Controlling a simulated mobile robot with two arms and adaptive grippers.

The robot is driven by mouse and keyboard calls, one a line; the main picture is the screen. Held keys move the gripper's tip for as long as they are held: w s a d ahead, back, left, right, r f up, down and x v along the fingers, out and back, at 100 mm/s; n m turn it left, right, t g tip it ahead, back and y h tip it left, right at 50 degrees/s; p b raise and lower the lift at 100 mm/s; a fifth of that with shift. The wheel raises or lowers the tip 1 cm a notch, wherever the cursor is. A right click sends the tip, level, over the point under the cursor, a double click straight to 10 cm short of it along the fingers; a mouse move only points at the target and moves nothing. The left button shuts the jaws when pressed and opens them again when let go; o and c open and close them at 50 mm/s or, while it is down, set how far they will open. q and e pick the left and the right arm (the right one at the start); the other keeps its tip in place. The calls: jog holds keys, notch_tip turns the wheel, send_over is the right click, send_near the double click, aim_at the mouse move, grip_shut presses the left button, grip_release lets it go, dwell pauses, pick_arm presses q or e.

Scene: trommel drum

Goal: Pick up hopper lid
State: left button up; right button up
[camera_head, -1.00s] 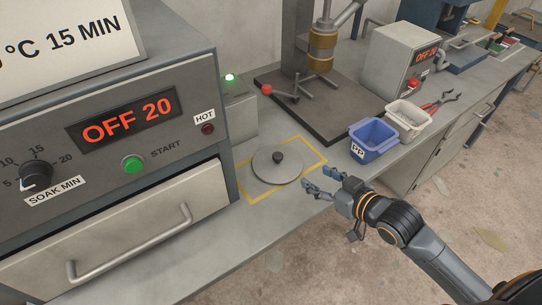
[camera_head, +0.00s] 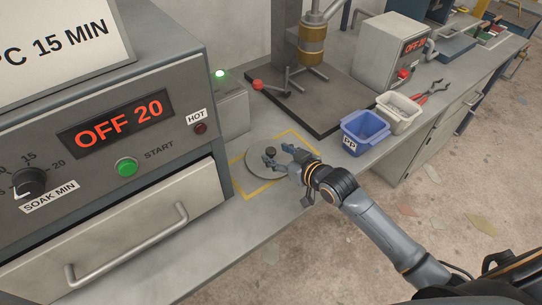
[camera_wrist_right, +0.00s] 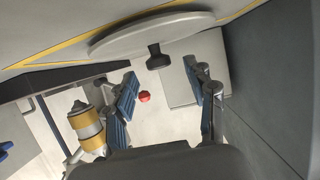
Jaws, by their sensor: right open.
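The hopper lid (camera_head: 262,167) is a round grey disc with a dark knob (camera_head: 270,152) on top. It lies flat inside the yellow outlined square on the bench. My right gripper (camera_head: 283,158) is open and empty, beside the knob on its right, over the lid. In the right wrist view the lid (camera_wrist_right: 150,33) shows edge-on with its knob (camera_wrist_right: 157,58) ahead of the gap between the open fingers (camera_wrist_right: 162,88). The knob looks apart from both fingers. My left gripper is not in view.
The oven (camera_head: 110,130) with its drawer handle (camera_head: 125,245) stands close left of the lid. The press base (camera_head: 320,100) is behind. A blue bin (camera_head: 365,137) and a pale bin (camera_head: 399,114) stand to the right. The bench front is clear.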

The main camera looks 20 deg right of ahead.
jog(key=shift+x, duration=0.9)
jog(key=shift+s, duration=0.1)
jog(key=shift+c, duration=0.4)
grip_shut()
jog(key=shift+r, duration=0.15)
